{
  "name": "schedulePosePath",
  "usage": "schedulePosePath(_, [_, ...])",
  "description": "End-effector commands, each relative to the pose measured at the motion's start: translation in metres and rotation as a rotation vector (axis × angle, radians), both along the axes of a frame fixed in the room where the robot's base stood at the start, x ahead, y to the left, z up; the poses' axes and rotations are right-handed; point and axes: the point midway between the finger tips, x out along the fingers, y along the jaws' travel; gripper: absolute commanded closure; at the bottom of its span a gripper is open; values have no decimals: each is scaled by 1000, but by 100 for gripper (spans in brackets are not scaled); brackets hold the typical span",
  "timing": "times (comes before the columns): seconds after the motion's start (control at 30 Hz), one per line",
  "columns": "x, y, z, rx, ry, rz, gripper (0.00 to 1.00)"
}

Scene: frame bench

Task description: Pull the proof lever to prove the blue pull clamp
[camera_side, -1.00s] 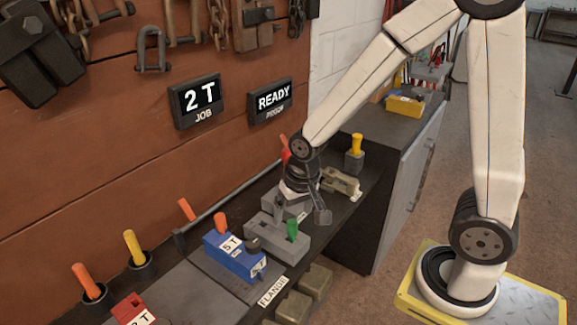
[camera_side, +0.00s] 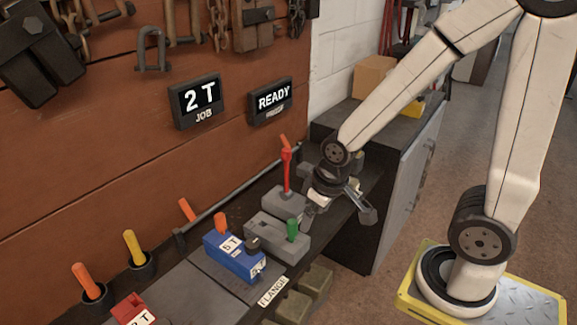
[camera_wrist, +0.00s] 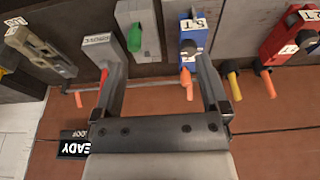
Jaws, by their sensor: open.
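The blue pull clamp (camera_side: 234,256), marked 5 T, sits on the bench with an orange handle (camera_side: 220,221) at its back. It also shows in the wrist view (camera_wrist: 193,36), to the right of centre. A red lever (camera_side: 287,172), which looks like the proof lever, stands nearly upright behind a grey block with a green handle (camera_side: 292,229). In the wrist view the red lever (camera_wrist: 103,79) is beside my left finger. My gripper (camera_side: 338,211) is open and empty, right of the red lever in the side view. Its spread fingers also show in the wrist view (camera_wrist: 161,62).
Wall displays read 2 T (camera_side: 197,99) and READY (camera_side: 271,101). A red clamp (camera_side: 133,310) and yellow and orange handles stand at the left. A rail (camera_side: 235,193) runs along the back of the bench. A tan box (camera_side: 374,77) stands on the cabinet.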

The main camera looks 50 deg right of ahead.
Motion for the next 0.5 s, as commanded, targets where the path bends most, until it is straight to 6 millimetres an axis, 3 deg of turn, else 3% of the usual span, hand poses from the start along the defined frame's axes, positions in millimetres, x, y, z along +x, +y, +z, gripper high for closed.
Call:
schedulePosePath(0.07, [0,0,0,0,0,0,5])
schedulePosePath(0.1, [0,0,0,0,0,0,15])
schedulePosePath(0.13, [0,0,0,0,0,-1,16])
schedulePosePath(0.33, [9,-4,-2,-3,-30,-8,16])
schedulePosePath(0.5, [30,-15,-8,-14,-111,-25,16])
